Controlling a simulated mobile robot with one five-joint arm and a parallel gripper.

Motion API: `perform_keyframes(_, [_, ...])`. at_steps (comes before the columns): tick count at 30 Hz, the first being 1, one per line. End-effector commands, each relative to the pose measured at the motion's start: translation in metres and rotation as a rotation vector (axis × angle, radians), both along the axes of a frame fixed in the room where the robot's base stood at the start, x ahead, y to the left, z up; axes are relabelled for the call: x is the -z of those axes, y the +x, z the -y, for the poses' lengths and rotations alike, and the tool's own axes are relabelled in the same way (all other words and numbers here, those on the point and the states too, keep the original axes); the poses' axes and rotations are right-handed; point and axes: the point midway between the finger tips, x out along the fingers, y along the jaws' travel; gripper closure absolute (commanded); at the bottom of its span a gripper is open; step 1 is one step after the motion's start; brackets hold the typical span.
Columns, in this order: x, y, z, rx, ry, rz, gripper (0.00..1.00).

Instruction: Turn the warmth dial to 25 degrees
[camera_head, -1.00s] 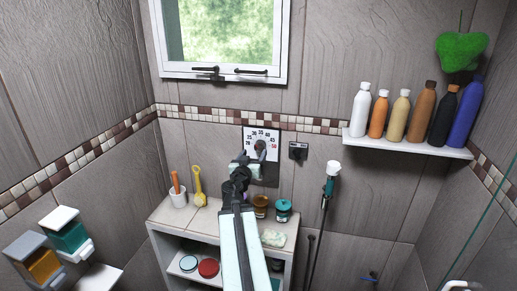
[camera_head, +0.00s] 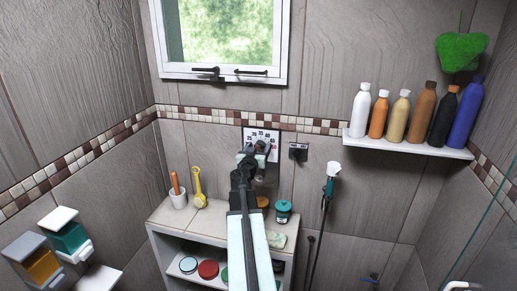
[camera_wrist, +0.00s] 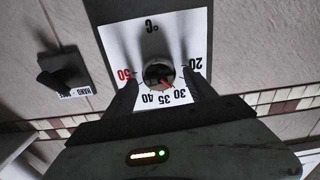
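The warmth dial is a round knob (camera_wrist: 159,73) on a white plate (camera_wrist: 150,30) marked in °C. In the wrist view the plate appears upside down, with 20, 30, 35, 40 and a red 50 visible. A small red mark on the knob points roughly between 30 and 35. My gripper (camera_wrist: 160,79) is open, one finger on each side of the knob with small gaps showing. The fingers cover the 25 and 45 areas. In the head view my gripper (camera_head: 256,153) is in front of the plate (camera_head: 249,134) and hides much of it.
A black switch (camera_wrist: 64,76) sits beside the plate; it also shows in the head view (camera_head: 298,152). A shelf unit (camera_head: 160,212) with jars stands below. A hand shower (camera_head: 331,178) hangs to the right, under a bottle shelf (camera_head: 410,145).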

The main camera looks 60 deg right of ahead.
Motion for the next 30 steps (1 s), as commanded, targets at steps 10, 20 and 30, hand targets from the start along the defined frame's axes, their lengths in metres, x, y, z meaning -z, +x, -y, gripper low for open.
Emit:
perform_keyframes(10, [0.0001,-0.0004,-0.0002,0.001,-0.007,-0.021,0.97])
perform_keyframes(20, [0.0002,-0.0011,0.0,0.003,-0.087,-0.277,0.97])
perform_keyframes(30, [0.0002,-0.002,0.0003,0.006,-0.089,-0.281,0.35])
